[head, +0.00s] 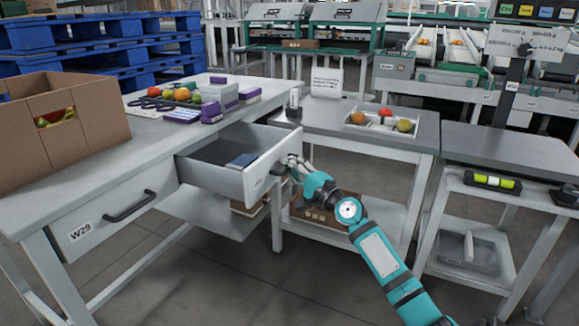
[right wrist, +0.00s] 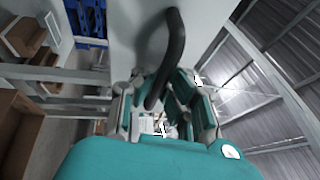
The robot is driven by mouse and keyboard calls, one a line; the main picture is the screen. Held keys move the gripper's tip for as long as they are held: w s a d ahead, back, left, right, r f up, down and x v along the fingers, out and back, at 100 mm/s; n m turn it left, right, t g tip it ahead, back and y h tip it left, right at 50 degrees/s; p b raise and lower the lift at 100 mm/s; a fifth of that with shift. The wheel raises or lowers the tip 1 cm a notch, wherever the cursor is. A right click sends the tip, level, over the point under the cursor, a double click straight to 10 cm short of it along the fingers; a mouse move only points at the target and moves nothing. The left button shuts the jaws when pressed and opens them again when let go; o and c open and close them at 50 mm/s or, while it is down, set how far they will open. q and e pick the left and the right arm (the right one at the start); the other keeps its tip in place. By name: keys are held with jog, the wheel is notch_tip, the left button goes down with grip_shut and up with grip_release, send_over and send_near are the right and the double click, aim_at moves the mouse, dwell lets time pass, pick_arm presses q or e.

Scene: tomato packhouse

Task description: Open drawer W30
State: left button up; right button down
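The drawer (head: 215,172) beside W29 stands pulled out from the grey table, with a dark blue item (head: 241,160) inside. The label on its front is too small and angled to read surely. My right gripper (head: 290,168) is at the drawer's front, at its black handle (head: 277,170). In the right wrist view, the black handle (right wrist: 170,60) runs between the fingers of my right gripper (right wrist: 158,88), which look closed around it. Drawer W29 (head: 112,210), with its own black handle, is shut at the left. My left gripper is not in view.
A cardboard box (head: 90,135) and a dark tray of tomatoes (head: 165,102) stand on the table. A side table (head: 340,130) with a tomato tray is behind my right gripper. Another bench (head: 500,150) stands at the right. Floor in front is clear.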

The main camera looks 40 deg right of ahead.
jog(key=shift+a+f, duration=0.15)
jog(key=shift+f, duration=0.1)
jog(key=c, duration=1.4)
grip_release()
jog(key=shift+r, duration=0.15)
jog(key=s, duration=0.4)
jog(key=s+f, duration=0.1)
jog(key=s, duration=0.2)
jog(key=s+f, duration=0.1)
jog(key=s, duration=0.3)
jog(key=shift+s+f, duration=0.1)
jog(key=shift+s, duration=0.25)
